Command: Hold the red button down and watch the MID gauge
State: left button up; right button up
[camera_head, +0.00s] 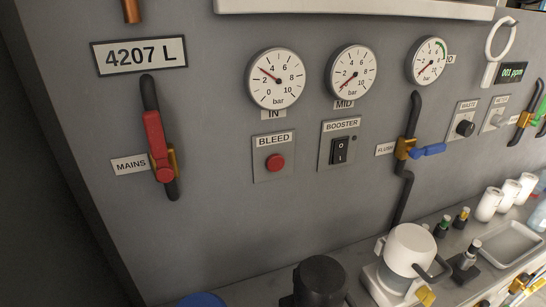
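The red button (275,162) sits on the BLEED plate (273,142) on the grey panel, below the IN gauge (276,79). Nothing touches it. The MID gauge (352,72) is a round white dial marked in bar, right of the IN gauge. Its red needle points to the lower left, near 0. The IN gauge needle points to the upper left, between 2 and 4. Neither of my grippers can be made out in this view.
The red MAINS lever (158,145) is at left. The black BOOSTER switch (339,150) is right of the button. The blue FLUSH lever (430,150) is further right. A white cylindrical device (408,248) and a black cylinder (320,282) stand below. The panel before the button is clear.

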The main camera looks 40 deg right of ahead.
aim_at(275, 162)
jog(key=l+z, duration=0.1)
jog(key=z, duration=0.25)
jog(key=l+z, duration=0.1)
jog(key=z, duration=0.25)
jog(key=i+z, duration=0.1)
jog(key=z, duration=0.25)
